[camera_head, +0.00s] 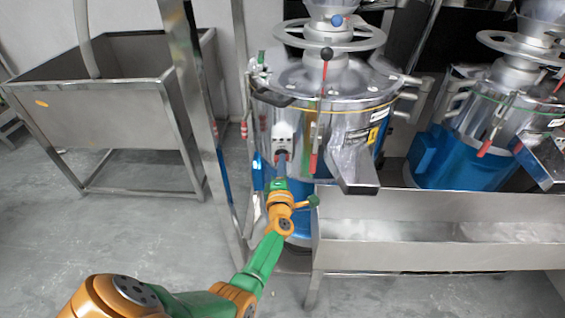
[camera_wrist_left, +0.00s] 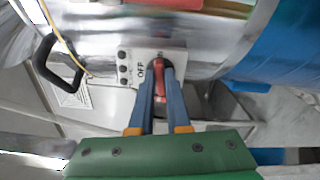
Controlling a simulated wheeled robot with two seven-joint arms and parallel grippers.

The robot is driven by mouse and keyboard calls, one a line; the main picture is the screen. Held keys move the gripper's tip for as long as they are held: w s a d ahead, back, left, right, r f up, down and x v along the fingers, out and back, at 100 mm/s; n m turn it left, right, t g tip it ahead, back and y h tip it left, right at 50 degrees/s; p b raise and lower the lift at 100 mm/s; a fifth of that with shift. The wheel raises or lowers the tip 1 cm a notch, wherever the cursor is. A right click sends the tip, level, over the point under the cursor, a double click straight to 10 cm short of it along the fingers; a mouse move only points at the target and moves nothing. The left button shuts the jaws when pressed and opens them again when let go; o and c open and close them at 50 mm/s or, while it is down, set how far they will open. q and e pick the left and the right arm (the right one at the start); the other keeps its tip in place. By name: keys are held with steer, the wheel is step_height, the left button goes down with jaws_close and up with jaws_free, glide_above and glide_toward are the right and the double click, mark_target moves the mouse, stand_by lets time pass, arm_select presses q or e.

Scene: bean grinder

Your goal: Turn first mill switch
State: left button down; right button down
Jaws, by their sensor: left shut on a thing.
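The first mill (camera_head: 345,92) is a shiny steel drum on a blue base, in the middle of the head view. Its light switch plate (camera_head: 284,132) is on its left front side. In the left wrist view the plate (camera_wrist_left: 139,80) carries small dark buttons and the word OFF. The red switch (camera_wrist_left: 159,66) sits on it, between the blue fingertips of my left gripper (camera_wrist_left: 161,78). That gripper (camera_head: 281,157) is shut on the switch, its arm reaching up from the lower left. In the head view the switch is hidden by the fingers. My right gripper is not in view.
A second mill (camera_head: 455,125) stands at the right. A long steel trough (camera_head: 420,242) runs below both spouts. A steel sink (camera_head: 100,108) stands at the left, and a metal post (camera_head: 203,130) rises close left of the first mill. Floor at the lower left is clear.

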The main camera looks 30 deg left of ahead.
arm_select(q)
steer(key=shift+f+m, duration=0.15)
steer(key=shift+m, duration=0.95)
steer(key=c, duration=0.9)
jaws_free()
steer(key=p+v, duration=0.1)
steer(key=v, duration=0.6)
steer(key=shift+s+p, duration=0.1)
steer(key=shift+p, duration=0.3)
